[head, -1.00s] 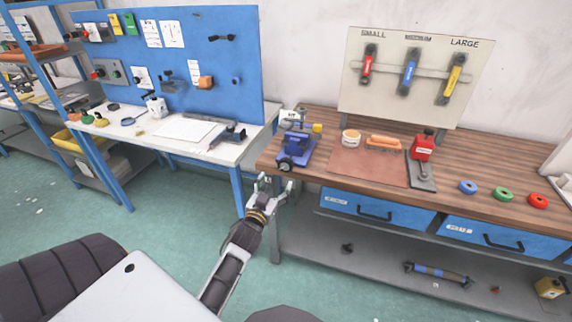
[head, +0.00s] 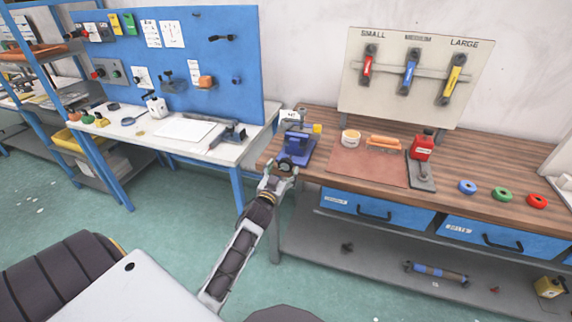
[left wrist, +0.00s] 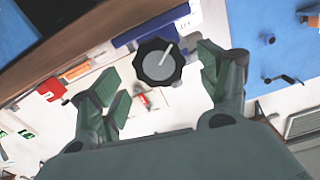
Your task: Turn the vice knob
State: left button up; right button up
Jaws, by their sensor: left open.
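The blue vice (head: 299,146) sits at the left front corner of the wooden workbench. Its dark round knob (head: 285,164) faces the front edge. In the left wrist view the knob (left wrist: 159,62) is black with a scalloped rim and a pale pointer line slanting to the upper right. My left gripper (head: 280,174) is open just in front of the knob. In the left wrist view, its fingers (left wrist: 163,83) stand on either side of the knob, with visible gaps. Part of the knob is hidden by the fingers in the head view. My right gripper is not in view.
On the workbench (head: 480,183) are a white tub (head: 351,138), an orange brush (head: 384,143), a red tool (head: 422,148) and coloured rings (head: 503,194). Blue drawers (head: 375,209) are below. A white table (head: 140,128) with a blue pegboard stands left. Floor between is open.

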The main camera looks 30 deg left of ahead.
aim_at(285, 165)
pick_arm(q)
jog(key=shift+x, duration=2.1)
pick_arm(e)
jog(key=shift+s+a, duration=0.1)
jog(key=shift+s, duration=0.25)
pick_arm(q)
jog(key=c, duration=1)
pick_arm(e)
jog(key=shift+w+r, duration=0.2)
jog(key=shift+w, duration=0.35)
